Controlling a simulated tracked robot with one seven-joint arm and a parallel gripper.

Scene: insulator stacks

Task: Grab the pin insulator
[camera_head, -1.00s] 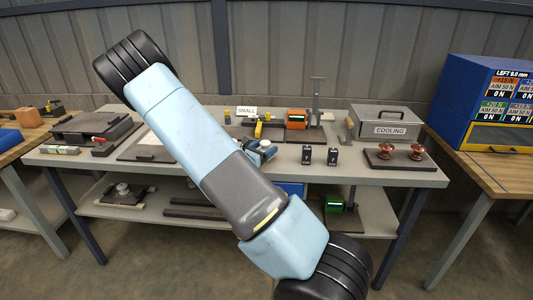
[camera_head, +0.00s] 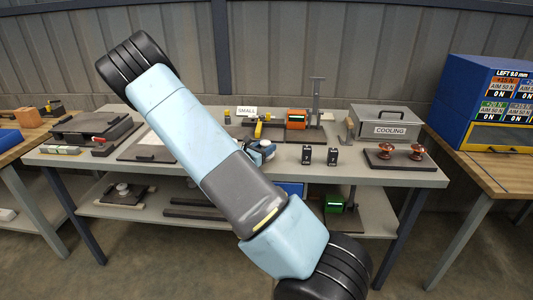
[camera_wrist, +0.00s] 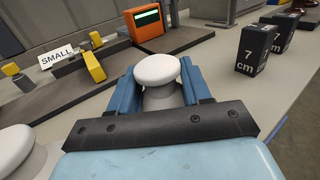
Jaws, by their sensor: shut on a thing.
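A white pin insulator (camera_wrist: 158,70) with a rounded, smooth cap stands between the blue fingers of my gripper in the wrist view. My gripper (camera_wrist: 161,82) is shut on it, one finger on each side. The insulator's lower part is mostly hidden by the fingers and the dark gripper bar. A second white, round-topped piece (camera_wrist: 14,146) is partly seen at the lower left, outside the fingers. In the head view my gripper (camera_head: 262,150) is small, over the middle of the grey bench, and what it holds is hard to make out there.
An orange device (camera_head: 297,119) and a SMALL sign (camera_head: 247,111) stand behind my gripper. Two black 7 cm blocks (camera_wrist: 263,46) stand to the right. Further right are a board with copper-brown insulators (camera_head: 386,151) and a COOLING box (camera_head: 385,122). Bare bench lies between these.

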